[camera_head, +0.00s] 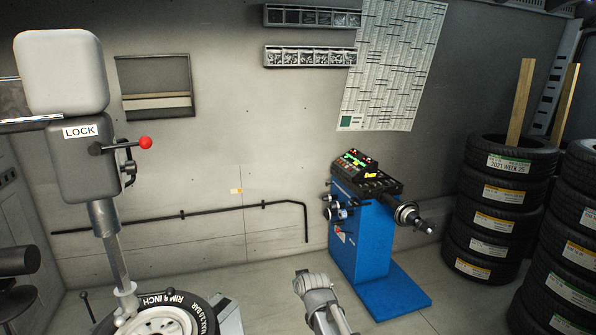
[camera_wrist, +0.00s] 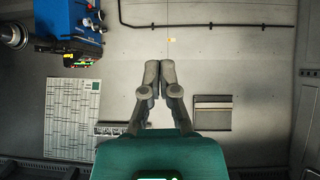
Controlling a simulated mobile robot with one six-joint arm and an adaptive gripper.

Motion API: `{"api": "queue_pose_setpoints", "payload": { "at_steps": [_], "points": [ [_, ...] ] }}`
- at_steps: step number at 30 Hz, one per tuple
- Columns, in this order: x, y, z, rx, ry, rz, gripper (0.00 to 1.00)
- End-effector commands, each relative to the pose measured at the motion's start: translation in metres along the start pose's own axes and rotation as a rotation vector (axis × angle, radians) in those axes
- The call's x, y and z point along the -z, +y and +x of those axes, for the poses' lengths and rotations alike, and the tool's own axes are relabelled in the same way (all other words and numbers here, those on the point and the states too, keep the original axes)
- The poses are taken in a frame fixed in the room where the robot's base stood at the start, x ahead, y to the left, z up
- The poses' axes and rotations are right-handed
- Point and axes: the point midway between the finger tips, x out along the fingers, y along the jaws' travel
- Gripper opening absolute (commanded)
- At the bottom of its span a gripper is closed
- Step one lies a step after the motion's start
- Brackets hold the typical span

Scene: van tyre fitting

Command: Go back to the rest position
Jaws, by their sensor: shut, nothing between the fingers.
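My gripper shows in the wrist view (camera_wrist: 160,72) with its two grey fingers together at the tips and nothing between them. The wrist picture is upside down relative to the room. In the head view my arm (camera_head: 318,297) rises from the bottom edge, right of the middle. It stands in front of the floor, left of the blue wheel balancer (camera_head: 362,235). The gripper fingers cannot be made out clearly in the head view.
A tyre changer with a LOCK label (camera_head: 80,132) and a red-knobbed lever stands at the left, a tyre on a rim (camera_head: 165,312) below it. Tyre stacks (camera_head: 497,222) stand at the right. A pipe (camera_head: 215,209) runs along the back wall. Floor (camera_head: 265,275) between the machines is clear.

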Motion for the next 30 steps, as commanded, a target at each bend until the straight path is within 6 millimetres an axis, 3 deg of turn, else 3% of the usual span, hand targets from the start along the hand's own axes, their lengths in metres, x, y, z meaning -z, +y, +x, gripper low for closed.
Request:
{"api": "queue_pose_setpoints", "payload": {
  "at_steps": [1,9,18,24,30],
  "points": [
    [-0.018,0.012,-0.009,-0.012,-0.059,0.016,0.00],
    [-0.107,0.060,-0.054,-0.055,-0.402,0.110,0.00],
    [-0.190,0.093,-0.124,-0.090,-0.751,0.228,0.00],
    [-0.214,0.097,-0.151,-0.098,-0.875,0.271,0.00],
    [-0.218,0.098,-0.156,-0.099,-0.901,0.280,0.00]
  ]
}}
